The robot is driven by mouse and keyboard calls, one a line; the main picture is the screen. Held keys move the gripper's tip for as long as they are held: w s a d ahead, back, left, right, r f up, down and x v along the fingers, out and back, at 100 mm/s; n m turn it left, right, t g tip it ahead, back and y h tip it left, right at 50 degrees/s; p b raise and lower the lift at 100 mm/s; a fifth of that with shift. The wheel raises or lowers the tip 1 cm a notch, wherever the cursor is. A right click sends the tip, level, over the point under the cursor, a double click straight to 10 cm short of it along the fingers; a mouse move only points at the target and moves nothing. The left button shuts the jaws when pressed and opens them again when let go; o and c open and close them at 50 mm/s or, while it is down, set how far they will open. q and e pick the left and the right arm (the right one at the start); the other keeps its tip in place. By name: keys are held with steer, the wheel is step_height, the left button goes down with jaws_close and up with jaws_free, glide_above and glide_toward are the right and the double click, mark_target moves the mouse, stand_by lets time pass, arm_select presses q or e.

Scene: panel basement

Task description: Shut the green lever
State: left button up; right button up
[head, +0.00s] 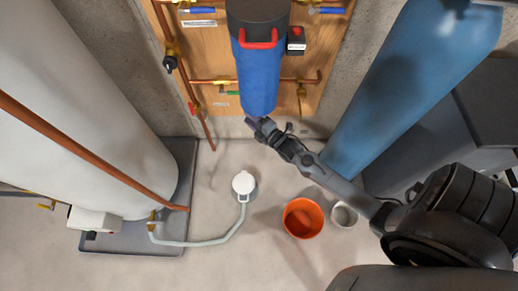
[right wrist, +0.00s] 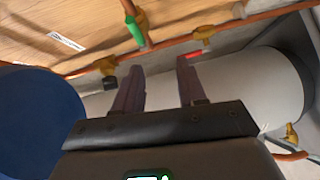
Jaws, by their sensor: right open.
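The green lever (head: 229,93) sits on the copper pipe low on the wooden panel, just left of the blue cylinder's lower end. In the right wrist view the green lever (right wrist: 134,30) is at the top, beyond the fingertips and left of the middle. My right gripper (head: 256,124) is below the blue cylinder, which partly hides it. In the right wrist view its two fingers (right wrist: 158,68) are apart, with nothing held between them. The gripper is apart from the lever. My left gripper is not in view.
The blue cylinder (head: 258,80) hangs close beside the lever. A red lever (head: 194,106) is to its left. A white tank (head: 85,110) stands left, a blue tank (head: 405,85) right. A white-lidded pump (head: 243,184) and an orange bucket (head: 303,217) stand on the floor.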

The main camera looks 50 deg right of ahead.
steer(key=s+a+r+m+g+p, duration=0.3)
steer(key=s+a+m+g, duration=0.1)
steer(key=s, duration=0.3)
steer(key=s+a+r+m+g+p, duration=0.3)
steer(key=s+a+m+g, duration=0.2)
steer(key=s+a+m, duration=0.1)
steer(key=shift+s+a+r+g+p, duration=0.25)
steer(key=shift+s+a+g+p, duration=0.1)
steer(key=shift+s+a, duration=0.35)
steer(key=shift+s, duration=0.1)
